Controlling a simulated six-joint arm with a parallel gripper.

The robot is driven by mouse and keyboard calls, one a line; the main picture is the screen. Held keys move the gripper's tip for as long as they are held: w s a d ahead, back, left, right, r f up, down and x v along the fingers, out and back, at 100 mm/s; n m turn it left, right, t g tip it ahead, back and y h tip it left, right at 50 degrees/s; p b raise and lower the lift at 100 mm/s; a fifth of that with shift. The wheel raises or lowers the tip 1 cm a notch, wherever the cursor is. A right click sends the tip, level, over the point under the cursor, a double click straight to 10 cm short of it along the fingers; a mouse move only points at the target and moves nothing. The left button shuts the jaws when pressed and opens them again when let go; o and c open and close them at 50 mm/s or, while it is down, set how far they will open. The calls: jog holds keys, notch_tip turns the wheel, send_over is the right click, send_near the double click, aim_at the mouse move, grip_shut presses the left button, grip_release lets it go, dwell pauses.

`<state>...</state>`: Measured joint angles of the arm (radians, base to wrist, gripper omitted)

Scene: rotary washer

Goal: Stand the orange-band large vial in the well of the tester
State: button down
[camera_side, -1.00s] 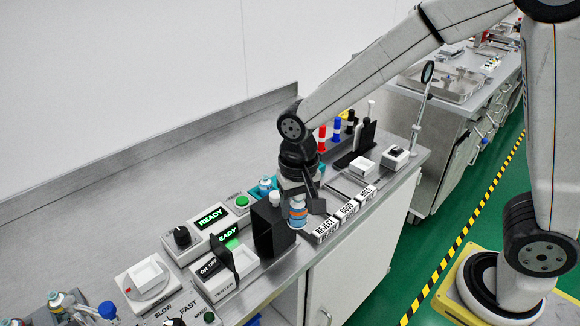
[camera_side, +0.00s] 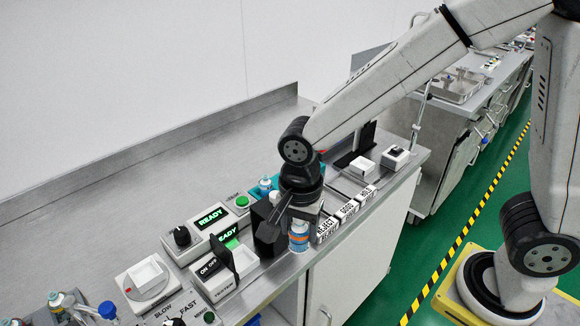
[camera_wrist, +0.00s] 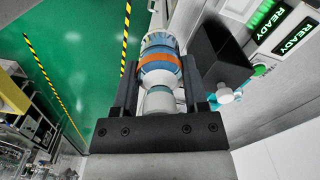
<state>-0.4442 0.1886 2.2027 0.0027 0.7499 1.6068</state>
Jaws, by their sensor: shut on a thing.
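The orange-band large vial (camera_wrist: 158,68) sits between the two fingers of my gripper (camera_wrist: 158,85) in the wrist view, blue and white with an orange band. My gripper is shut on it. In the side view the vial (camera_side: 299,236) hangs below my gripper (camera_side: 296,212) at the front edge of the bench, right of a black box (camera_side: 269,230). The tester (camera_side: 218,275), a light unit with an ON OFF switch, stands left of the black box. Its well cannot be made out.
The black box also stands close beside the vial in the wrist view (camera_wrist: 218,55). REJECT, GOOD and HOLD label blocks (camera_side: 347,210) lie just right. A teal rack (camera_side: 262,190) and READY displays (camera_side: 211,217) are behind and left. The back of the bench is clear.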

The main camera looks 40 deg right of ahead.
dwell(0.3)
jog(key=w+a+f, duration=0.3)
jog(key=w+f, duration=0.1)
jog(key=w, duration=0.5)
send_near(239, 268)
jog(key=shift+d+f, duration=0.35)
jog(key=shift+d, duration=0.35)
jog(key=shift+f, duration=0.1)
jog(key=shift+w+a+f, duration=0.1)
jog(key=shift+w+f, duration=0.05)
jog(key=shift+w, duration=0.05)
jog(key=shift+f, duration=1.55)
jog(key=shift+f, duration=0.15)
